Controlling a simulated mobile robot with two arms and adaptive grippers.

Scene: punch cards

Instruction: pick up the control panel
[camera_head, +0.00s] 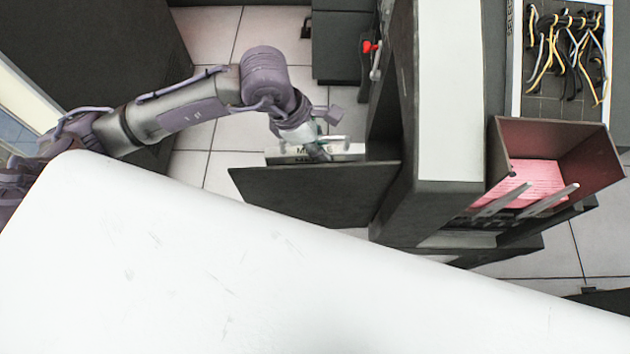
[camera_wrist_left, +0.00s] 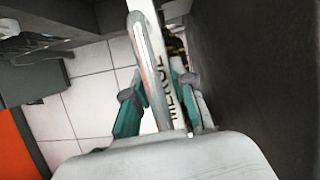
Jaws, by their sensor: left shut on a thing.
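A narrow pale panel (camera_head: 346,150) with dark lettering shows beside a broad dark panel (camera_head: 315,195) left of the cabinet. I cannot tell for sure that it is the control panel. My left gripper (camera_head: 316,143) is at this pale panel, shut on it. In the left wrist view, the teal fingers of the left gripper (camera_wrist_left: 160,105) are on either side of a shiny metal bar (camera_wrist_left: 150,65) and the lettered strip (camera_wrist_left: 176,85). The exact contact is hidden. My right gripper is not in view.
A dark cabinet with a pale top (camera_head: 450,90) stands close right of the left gripper. A reddish open bin (camera_head: 600,160) holds pink cards (camera_head: 528,183). Pliers (camera_head: 568,55) hang at the upper right. A white surface (camera_head: 200,270) fills the foreground. Tiled floor (camera_head: 215,45) is clear behind the arm.

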